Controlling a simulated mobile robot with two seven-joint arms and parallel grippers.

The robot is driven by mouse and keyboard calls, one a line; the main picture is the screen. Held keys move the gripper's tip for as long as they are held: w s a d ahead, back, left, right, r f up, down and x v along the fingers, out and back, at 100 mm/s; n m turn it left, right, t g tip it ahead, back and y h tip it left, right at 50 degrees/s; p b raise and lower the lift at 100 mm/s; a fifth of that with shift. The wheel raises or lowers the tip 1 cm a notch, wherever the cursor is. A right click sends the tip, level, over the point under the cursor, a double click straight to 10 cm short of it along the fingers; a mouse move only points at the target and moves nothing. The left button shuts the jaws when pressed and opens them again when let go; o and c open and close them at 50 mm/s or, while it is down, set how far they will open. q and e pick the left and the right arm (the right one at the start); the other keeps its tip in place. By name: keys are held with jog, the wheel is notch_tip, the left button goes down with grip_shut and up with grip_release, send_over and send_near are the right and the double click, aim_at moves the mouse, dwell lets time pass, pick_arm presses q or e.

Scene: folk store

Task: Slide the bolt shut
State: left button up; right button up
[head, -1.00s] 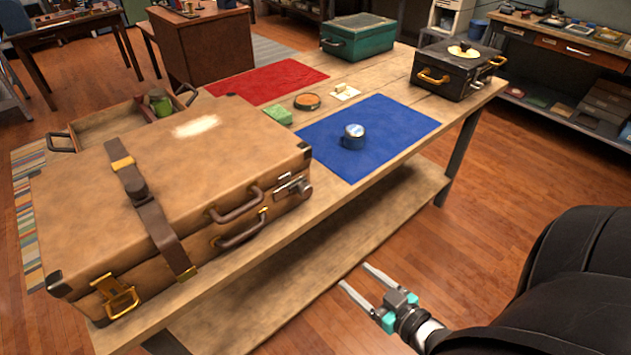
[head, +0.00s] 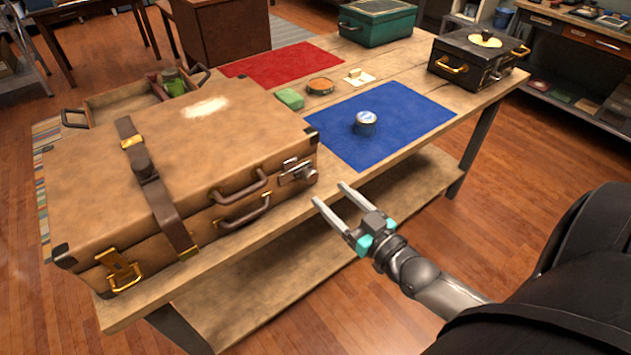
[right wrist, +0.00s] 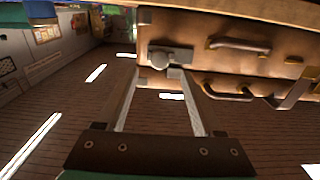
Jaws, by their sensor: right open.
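The bolt (head: 298,171) is a small silver metal fitting on the front of the tan suitcase (head: 85,191), near its right corner. In the right wrist view the bolt (right wrist: 170,57) shows as a grey plate with a round knob, beyond the fingertips. My right gripper (head: 329,192) is open and empty, just off the table's front edge, to the right of and below the bolt. In the right wrist view its two fingers (right wrist: 160,82) are spread apart and look clear of the bolt. My left gripper is not in view.
The suitcase has brown handles (head: 240,188), a strap (head: 158,195) and a brass buckle (head: 122,268). A tin (head: 366,123) stands on a blue mat (head: 408,112). A black box (head: 477,62) and a green box (head: 377,22) stand farther back. A lower shelf (head: 262,285) runs under the table.

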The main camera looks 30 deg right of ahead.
aim_at(313, 178)
jog(key=shift+w+a+b, duration=0.15)
jog(key=shift+w+b, duration=0.15)
jog(key=shift+w, duration=1.35)
jog(key=shift+w+a+b, duration=0.1)
jog(key=shift+w+b, duration=0.15)
jog(key=shift+w, duration=1.4)
grip_shut()
